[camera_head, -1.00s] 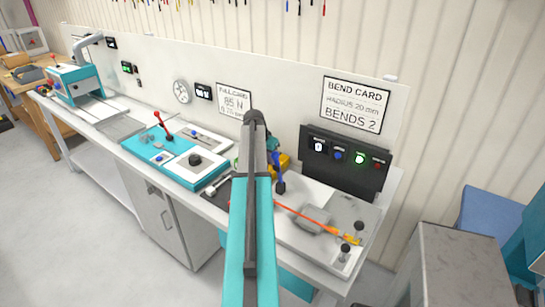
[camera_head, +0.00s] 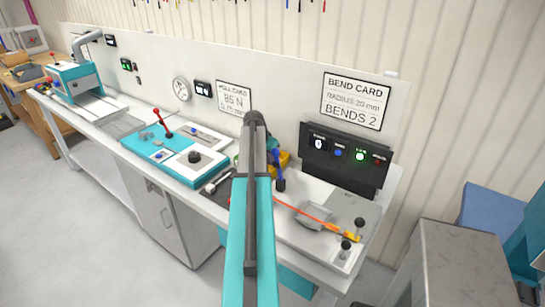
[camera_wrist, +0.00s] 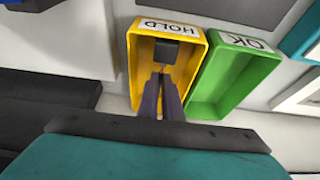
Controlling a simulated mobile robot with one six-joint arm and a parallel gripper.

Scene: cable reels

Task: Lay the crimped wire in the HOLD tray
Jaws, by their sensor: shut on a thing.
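The yellow HOLD tray (camera_wrist: 137,78) lies below my gripper in the wrist view, with its white label at the far rim. Part of a yellow tray (camera_head: 285,160) shows beside my arm in the head view. My gripper (camera_wrist: 161,78) has its dark fingers close together, over the tray's inside. A dark block (camera_wrist: 166,52) shows just beyond the fingertips; I cannot tell what it is. The fingers hide the point of grip. An orange wire-like strand (camera_head: 318,218) shows over the right-hand plate in the head view. I cannot see whether it reaches my gripper, which my arm hides.
The green OK tray (camera_wrist: 228,80) stands right beside the HOLD tray. The bend card (camera_head: 355,102) and a dark control box (camera_head: 345,160) stand behind the right-hand plate. A teal fixture (camera_head: 175,155) with a red lever is on the bench to the left.

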